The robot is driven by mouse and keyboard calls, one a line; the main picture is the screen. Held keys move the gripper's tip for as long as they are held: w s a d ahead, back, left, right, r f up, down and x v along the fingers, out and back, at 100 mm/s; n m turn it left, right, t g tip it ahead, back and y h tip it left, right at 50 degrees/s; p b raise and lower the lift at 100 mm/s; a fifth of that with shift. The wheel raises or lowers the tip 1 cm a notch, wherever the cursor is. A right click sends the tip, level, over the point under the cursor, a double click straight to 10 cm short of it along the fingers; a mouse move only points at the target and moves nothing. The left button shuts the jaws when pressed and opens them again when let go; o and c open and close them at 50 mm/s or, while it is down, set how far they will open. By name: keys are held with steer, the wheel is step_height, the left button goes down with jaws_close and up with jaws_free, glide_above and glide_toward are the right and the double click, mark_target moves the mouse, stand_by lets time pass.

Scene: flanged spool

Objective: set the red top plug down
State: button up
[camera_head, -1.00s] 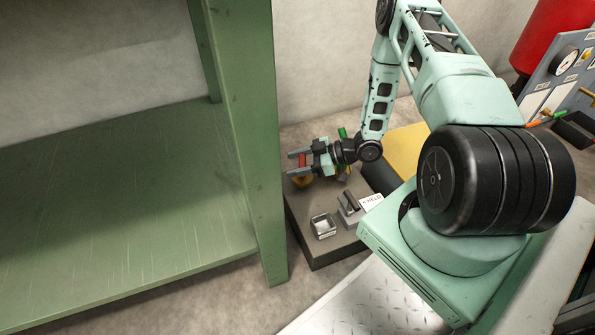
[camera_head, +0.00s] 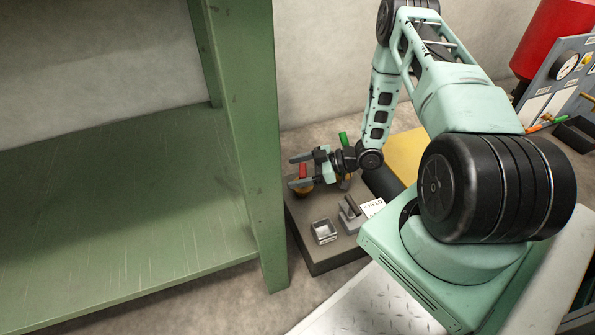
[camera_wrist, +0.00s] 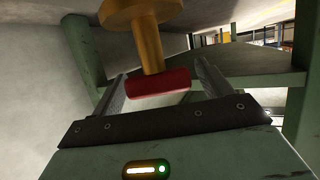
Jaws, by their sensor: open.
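The red top plug (camera_head: 303,171) stands upright over the orange-brown flanged spool (camera_head: 301,191) on the dark low bench. In the wrist view the red plug (camera_wrist: 158,83) meets the end of the spool's stem (camera_wrist: 147,50), with the wide flange beyond it. My gripper (camera_head: 300,171) is open, with one finger on each side of the plug. In the wrist view my gripper (camera_wrist: 160,72) shows a narrow gap at the right finger; whether the left finger touches the plug is hard to tell. The spool's base is partly hidden by a finger in the head view.
A small grey open box (camera_head: 323,232) and a grey slotted holder (camera_head: 351,214) stand on the bench (camera_head: 327,258) near a white card (camera_head: 372,208). A green piece (camera_head: 343,138) stands behind my wrist. The green shelf post (camera_head: 252,150) rises close to the left.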

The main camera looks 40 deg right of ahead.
steer(key=p+v, duration=0.4)
steer(key=v, duration=0.7)
steer(key=shift+s+d+p, duration=0.2)
steer(key=shift+d+p, duration=0.1)
steer(key=shift+p, duration=0.1)
